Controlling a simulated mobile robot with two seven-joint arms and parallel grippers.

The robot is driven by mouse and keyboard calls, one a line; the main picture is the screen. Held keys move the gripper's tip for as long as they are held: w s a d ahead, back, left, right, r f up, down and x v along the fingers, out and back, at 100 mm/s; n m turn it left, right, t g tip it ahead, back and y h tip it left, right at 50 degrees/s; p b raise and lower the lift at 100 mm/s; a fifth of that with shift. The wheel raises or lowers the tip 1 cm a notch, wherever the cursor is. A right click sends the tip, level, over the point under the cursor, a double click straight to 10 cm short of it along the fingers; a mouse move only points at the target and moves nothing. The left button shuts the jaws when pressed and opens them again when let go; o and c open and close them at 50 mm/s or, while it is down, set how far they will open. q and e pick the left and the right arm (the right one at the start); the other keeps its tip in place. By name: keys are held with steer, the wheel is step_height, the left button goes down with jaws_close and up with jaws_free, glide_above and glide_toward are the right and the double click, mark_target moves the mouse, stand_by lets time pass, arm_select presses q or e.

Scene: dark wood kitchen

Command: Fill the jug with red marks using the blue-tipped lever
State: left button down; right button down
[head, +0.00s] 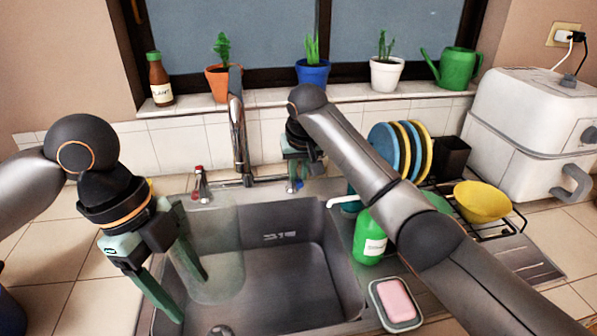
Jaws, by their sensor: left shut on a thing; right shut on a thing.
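A clear jug (222,240) is held upright in the sink (285,262), below and in front of the tap (237,130). My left gripper (191,298) is shut on the jug at its left side. I cannot make out any red marks or water in it. The blue-tipped lever (291,188) stands to the right of the tap, partly hidden by my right gripper (296,178), which is shut on it. The red-tipped lever (199,182) stands free to the left of the tap.
A green soap bottle (369,240) and a pink soap in a dish (396,299) are right of the sink, near my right arm. A rack with plates (383,145) and a yellow bowl (482,201) stands behind. Potted plants line the sill.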

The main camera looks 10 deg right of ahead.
steer(key=shift+d, duration=0.1)
stand_by(0.4)
steer(key=w+d+n+g+y, duration=0.1)
steer(key=w+d+n+y, duration=0.1)
steer(key=d+n, duration=0.3)
steer(key=shift+w+d+n+y, duration=0.15)
steer(key=shift+d+n+y, duration=0.25)
steer(key=shift+n, duration=1.2)
steer(key=shift+r, duration=0.1)
steer(key=c, duration=0.8)
jaws_free()
steer(key=shift+c, duration=0.2)
steer(key=v, duration=1.2)
